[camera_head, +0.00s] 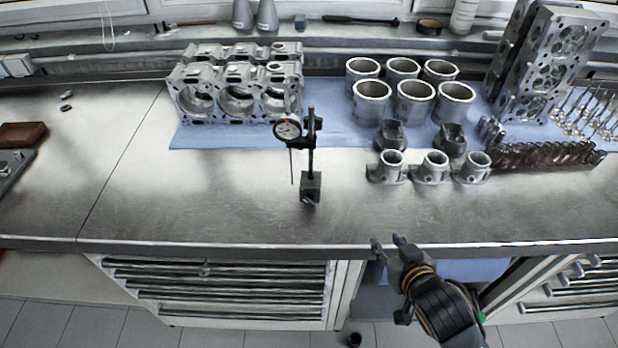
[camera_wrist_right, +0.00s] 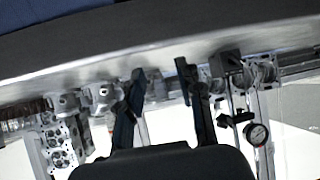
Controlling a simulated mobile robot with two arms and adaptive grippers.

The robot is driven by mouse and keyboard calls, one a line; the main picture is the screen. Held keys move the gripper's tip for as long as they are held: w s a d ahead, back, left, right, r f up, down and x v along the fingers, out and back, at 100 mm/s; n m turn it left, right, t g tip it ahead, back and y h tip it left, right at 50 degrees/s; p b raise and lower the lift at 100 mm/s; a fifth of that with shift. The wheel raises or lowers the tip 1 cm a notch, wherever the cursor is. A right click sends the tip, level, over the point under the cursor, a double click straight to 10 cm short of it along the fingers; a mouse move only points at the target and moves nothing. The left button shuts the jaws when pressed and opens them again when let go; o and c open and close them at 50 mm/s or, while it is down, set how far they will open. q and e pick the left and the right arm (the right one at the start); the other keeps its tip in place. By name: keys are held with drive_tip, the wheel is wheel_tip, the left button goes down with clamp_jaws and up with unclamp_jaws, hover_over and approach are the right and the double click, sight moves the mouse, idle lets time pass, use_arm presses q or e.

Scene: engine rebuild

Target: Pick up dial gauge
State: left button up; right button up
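The dial gauge (camera_head: 288,130) has a round white face and hangs on a black stand, its thin stem pointing down. The stand's square dark base (camera_head: 310,187) rests upright on the metal workbench, in the middle of the head view. My right gripper (camera_head: 387,242) is at the bench's front edge, to the right of and nearer than the stand. Its fingers are apart with nothing between them. The right wrist view shows the scene upside down, with the gripper (camera_wrist_right: 160,70) open and the dial gauge (camera_wrist_right: 257,133) off to its right. My left gripper is not in view.
An engine block (camera_head: 238,90) stands behind the gauge on a blue mat (camera_head: 215,137). Several cylinder liners (camera_head: 415,100) and small pistons (camera_head: 433,165) stand to the right. A cylinder head (camera_head: 545,60) is at the back right.

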drive_tip(key=w+a+r+t+y, duration=0.1)
drive_tip(key=w+a+r, duration=0.1)
drive_tip(key=w, duration=0.1)
drive_tip(key=w+r+n+t+y, duration=0.1)
drive_tip(key=w, duration=0.1)
drive_tip(key=shift+w+a+r+t+y, duration=0.15)
drive_tip(key=shift+a+r+t+y, duration=0.15)
drive_tip(key=shift+a, duration=0.1)
drive_tip(key=w+a+r+n+y, duration=0.3)
drive_tip(key=r+y, duration=0.1)
drive_tip(key=y, duration=0.1)
drive_tip(key=n+y+p, duration=0.2)
drive_tip(key=p, duration=0.2)
hover_over(310, 176)
drive_tip(key=shift+w, duration=0.3)
drive_tip(key=shift+d, duration=0.1)
clamp_jaws()
drive_tip(key=shift+w+r, duration=0.1)
drive_tip(key=shift+r, duration=0.2)
